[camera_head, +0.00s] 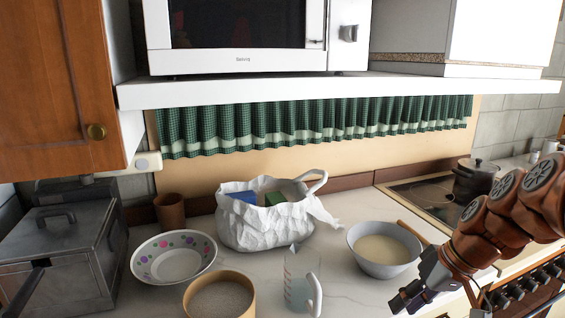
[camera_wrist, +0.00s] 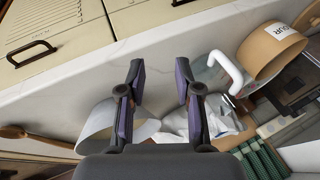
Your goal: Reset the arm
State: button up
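My gripper (camera_head: 412,296) is at the lower right of the head view, on my reddish-brown arm, in front of the grey bowl near the counter's front. In the wrist view my gripper (camera_wrist: 160,85) has its two purple-padded fingers apart, with only bare counter between the tips. Nothing is held. The grey bowl (camera_head: 370,265) holds something pale; in the wrist view the bowl (camera_wrist: 93,128) is partly hidden behind the left finger.
On the counter stand a clear measuring jug (camera_head: 300,287), a round tan container (camera_head: 245,310), a dotted bowl (camera_head: 150,262), a white bag (camera_head: 262,228) and a brown cup (camera_head: 169,211). A dark pot (camera_head: 474,182) is on the hob. A shelf (camera_head: 330,88) with a microwave (camera_head: 240,40) overhangs.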

jog(key=s+a+f+m+g+h+p, duration=0.1)
jog(key=s+a+g+h+p, duration=0.1)
jog(key=s, duration=0.9)
jog(key=s+a+f+m+g+h+p, duration=0.1)
jog(key=s+a+h+p, duration=0.1)
jog(key=s, duration=0.9)
jog(key=shift+s+a+g+h+p, duration=0.3)
jog(key=shift+a+g+h, duration=0.15)
jog(key=shift+a, duration=0.65)
